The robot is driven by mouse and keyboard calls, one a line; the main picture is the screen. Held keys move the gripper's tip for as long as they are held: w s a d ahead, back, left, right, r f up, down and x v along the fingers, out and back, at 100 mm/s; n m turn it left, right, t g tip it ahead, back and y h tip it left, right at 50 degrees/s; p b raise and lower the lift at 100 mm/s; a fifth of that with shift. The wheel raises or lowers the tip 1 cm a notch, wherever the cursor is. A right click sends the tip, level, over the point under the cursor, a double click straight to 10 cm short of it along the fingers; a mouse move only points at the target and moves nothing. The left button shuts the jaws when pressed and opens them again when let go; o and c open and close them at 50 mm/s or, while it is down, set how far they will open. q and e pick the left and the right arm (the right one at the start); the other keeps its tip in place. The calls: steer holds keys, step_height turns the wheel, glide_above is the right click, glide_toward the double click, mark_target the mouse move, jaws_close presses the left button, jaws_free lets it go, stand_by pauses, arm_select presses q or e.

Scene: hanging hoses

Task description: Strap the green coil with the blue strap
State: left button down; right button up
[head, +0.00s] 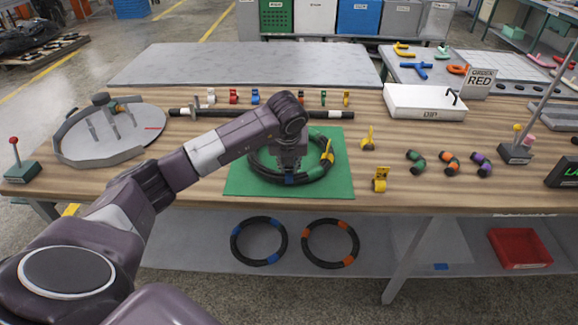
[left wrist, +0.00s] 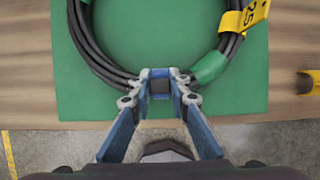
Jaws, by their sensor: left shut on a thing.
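The green coil (head: 264,174), a black hose ring with green bands and a yellow tag, lies on a green mat (head: 240,186). It also shows in the left wrist view (left wrist: 92,50), with one green band (left wrist: 211,67) just right of my fingertips. My left gripper (head: 289,176) points down at the coil's near side. In the left wrist view its fingers (left wrist: 160,82) are closed around a small blue piece, seemingly the blue strap (left wrist: 160,88), at the coil. The blue also shows in the head view (head: 290,179). Whether it encircles the hose is hidden. My right gripper is out of view.
Several coloured clips, one of them blue (head: 255,96), stand along the back. A round fixture (head: 100,150) is at left and a white dip tray (head: 400,98) at right. Yellow pieces (head: 380,180) stand right of the mat. Two coils (head: 330,221) show below the table's front edge.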

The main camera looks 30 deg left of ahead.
arm_select(q)
steer(key=shift+s+d+f+b, duration=0.15)
steer(key=shift+s+f+b, duration=0.1)
steer(key=shift+f, duration=0.35)
steer(key=shift+s+d+f+b, duration=0.15)
steer(key=shift+s+f, duration=0.1)
steer(key=shift+f, duration=0.3)
steer(key=c, duration=2.1)
jaws_free()
steer(key=o, duration=0.4)
steer(key=shift+w+f, duration=0.2)
steer(key=shift+w, duration=0.05)
steer(key=shift+c, duration=0.2)
steer(key=w+a+v, duration=0.1)
steer(key=v, duration=1.2)
steer(key=shift+w+r, duration=0.15)
steer(key=shift+r, duration=0.3)
